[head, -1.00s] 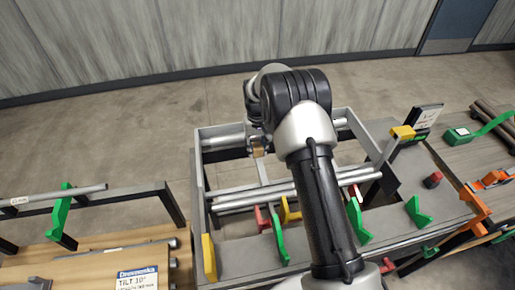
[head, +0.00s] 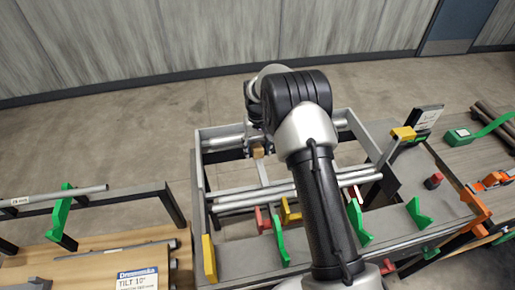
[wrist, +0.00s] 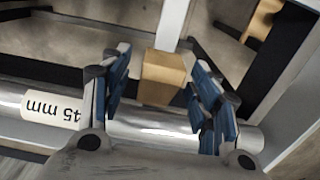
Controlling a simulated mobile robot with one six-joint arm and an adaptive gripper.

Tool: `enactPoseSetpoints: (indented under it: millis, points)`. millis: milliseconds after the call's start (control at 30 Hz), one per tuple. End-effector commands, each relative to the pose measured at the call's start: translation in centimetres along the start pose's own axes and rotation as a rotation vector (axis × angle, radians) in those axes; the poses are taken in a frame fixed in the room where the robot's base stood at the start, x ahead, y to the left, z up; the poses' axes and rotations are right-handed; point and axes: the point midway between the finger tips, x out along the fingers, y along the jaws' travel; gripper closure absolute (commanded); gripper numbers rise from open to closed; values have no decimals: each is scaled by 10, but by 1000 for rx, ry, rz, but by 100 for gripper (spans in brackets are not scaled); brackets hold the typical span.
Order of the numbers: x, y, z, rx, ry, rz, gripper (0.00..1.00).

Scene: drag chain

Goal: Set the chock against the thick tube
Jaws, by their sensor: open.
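A tan wooden chock (wrist: 163,78) sits between the fingers of my gripper (wrist: 160,95) in the wrist view. The fingers have blue pads and are open, with gaps on both sides of the chock. The thick tube (wrist: 150,128), labelled 45 mm, runs across just below the chock there. They look very close; I cannot tell if they touch. In the head view the chock (head: 258,151) shows beside my gripper (head: 254,152), at the far side of the frame. The tube (head: 221,141) is partly hidden behind my arm.
Thinner tubes (head: 285,198) lie across the frame nearer to me. Green brackets (head: 280,242) and a yellow bracket (head: 209,258) stand along the near edge. Another tan piece (wrist: 262,18) shows at the wrist view's upper right. The floor beyond is clear.

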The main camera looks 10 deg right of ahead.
Motion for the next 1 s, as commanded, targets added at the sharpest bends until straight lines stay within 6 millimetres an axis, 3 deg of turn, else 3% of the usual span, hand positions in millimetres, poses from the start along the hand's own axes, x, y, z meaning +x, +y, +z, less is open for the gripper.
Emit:
enactPoseSetpoints:
  millis: [167, 400, 600, 1000]
  points:
    - [-23, 0, -1, 0, 5, 0, 44]
    - [-75, 0, -1, 0, 5, 0, 44]
    - [-107, 0, -1, 0, 4, 0, 44]
    - [-119, 0, 0, 0, 1, 0, 44]
